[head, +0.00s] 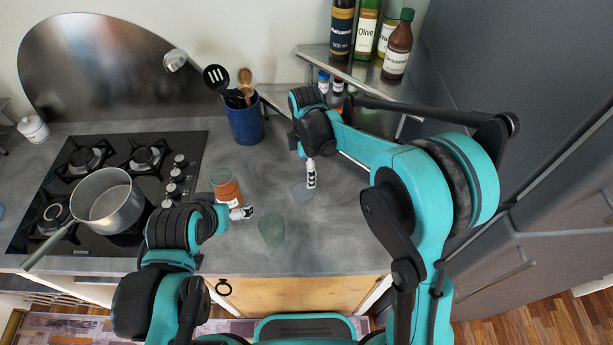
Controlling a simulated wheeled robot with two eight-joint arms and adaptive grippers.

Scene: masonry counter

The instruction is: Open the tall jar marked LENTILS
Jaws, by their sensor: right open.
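A jar with orange-red contents (228,190) stands on the grey counter right of the hob. No marking on it can be read, and I cannot tell whether its pale top is a lid or bare glass. My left gripper (241,212) is at the jar's lower front side; its fingers are small and partly hidden, so its grip cannot be told. My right gripper (311,178) is open and points down to the right of the jar, apart from it. A flat grey round patch (301,194) lies just below its fingertips.
A greenish translucent glass-like thing (272,230) stands near the counter's front. A saucepan (107,201) sits on the hob (128,180). A blue utensil pot (246,124) stands behind. A shelf (365,73) with several bottles is at the back right.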

